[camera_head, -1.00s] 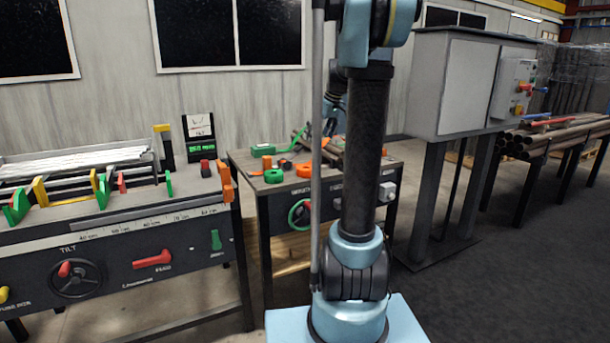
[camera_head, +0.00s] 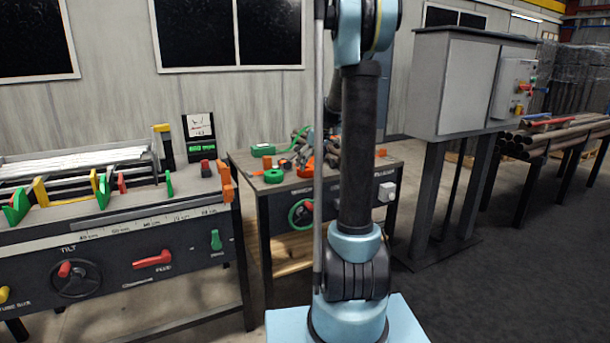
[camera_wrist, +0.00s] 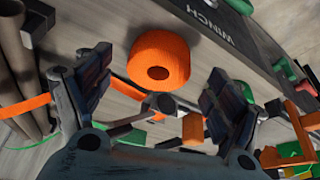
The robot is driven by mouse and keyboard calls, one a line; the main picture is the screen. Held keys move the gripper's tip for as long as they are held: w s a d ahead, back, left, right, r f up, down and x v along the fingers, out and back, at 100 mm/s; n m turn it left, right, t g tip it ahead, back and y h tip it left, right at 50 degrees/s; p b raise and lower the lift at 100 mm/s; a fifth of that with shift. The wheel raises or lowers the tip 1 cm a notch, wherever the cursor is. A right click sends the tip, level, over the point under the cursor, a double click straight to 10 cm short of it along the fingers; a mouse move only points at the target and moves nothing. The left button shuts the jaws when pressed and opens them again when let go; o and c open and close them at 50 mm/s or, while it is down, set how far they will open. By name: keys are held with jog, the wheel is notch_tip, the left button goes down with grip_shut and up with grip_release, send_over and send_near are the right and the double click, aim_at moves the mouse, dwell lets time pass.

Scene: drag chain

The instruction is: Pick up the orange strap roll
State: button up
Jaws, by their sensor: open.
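The orange strap roll (camera_wrist: 158,60) shows in the wrist view as a thick orange ring with a dark centre hole, on the grey bench top. My gripper (camera_wrist: 160,72) is open, with one dark finger to the left of the roll and one to the right. The roll appears between and just beyond the fingertips, and I see no finger closed on it. In the head view my arm covers part of that bench and hides my gripper. An orange patch beside the arm there may be the roll, but I cannot tell for sure.
The bench (camera_head: 262,186) also bears a green roll (camera_head: 273,176), a green box (camera_head: 263,150) and several dark tubes. A grey cabinet (camera_head: 455,85) stands right.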

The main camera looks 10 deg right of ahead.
jog(key=shift+x, duration=1.3)
jog(key=c, duration=1.2)
jog(key=shift+r, duration=0.1)
